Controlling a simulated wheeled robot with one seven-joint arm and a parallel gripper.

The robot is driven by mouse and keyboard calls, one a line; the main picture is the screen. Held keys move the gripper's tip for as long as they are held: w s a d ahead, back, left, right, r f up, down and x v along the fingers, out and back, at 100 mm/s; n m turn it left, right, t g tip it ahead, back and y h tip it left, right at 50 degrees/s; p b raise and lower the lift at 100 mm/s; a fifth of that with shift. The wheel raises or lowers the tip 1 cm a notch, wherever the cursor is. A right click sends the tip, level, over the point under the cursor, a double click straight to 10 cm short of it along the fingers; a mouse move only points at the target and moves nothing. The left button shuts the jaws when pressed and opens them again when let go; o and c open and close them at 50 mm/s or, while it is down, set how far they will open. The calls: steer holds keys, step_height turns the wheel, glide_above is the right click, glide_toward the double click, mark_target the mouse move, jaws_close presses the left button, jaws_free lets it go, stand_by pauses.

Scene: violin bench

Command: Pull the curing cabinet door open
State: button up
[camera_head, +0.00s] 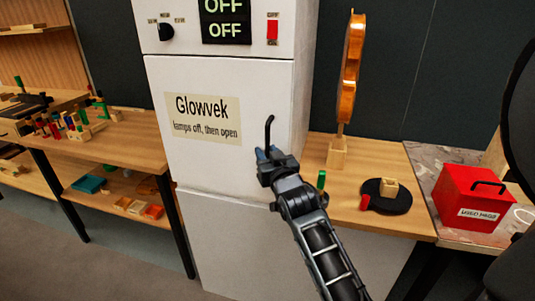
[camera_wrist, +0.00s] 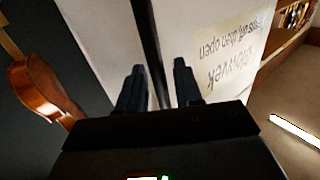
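The curing cabinet (camera_head: 225,165) is white, with a sign reading "Glowvek, lamps off, then open" on its door (camera_head: 275,90). The door looks closed. Its dark upright handle (camera_head: 268,130) bends over at the top, near the door's right side. My gripper (camera_head: 266,153) is at the handle's lower part. In the wrist view, the dark handle bar (camera_wrist: 150,45) runs down between the two fingers of my gripper (camera_wrist: 160,80). The fingers stand apart, with a narrow gap seeming to show beside the bar. The lower end of the bar is hidden by my gripper.
The panel above has a black dial (camera_head: 166,31), a display (camera_head: 225,20) reading OFF and a red switch (camera_head: 272,29). A violin (camera_head: 351,70) stands on the right bench (camera_head: 375,155), near a red box (camera_head: 472,197). A shelved bench (camera_head: 120,150) stands left.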

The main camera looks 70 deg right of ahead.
steer(key=shift+c, duration=0.5)
jaws_close()
steer(key=shift+a, duration=0.15)
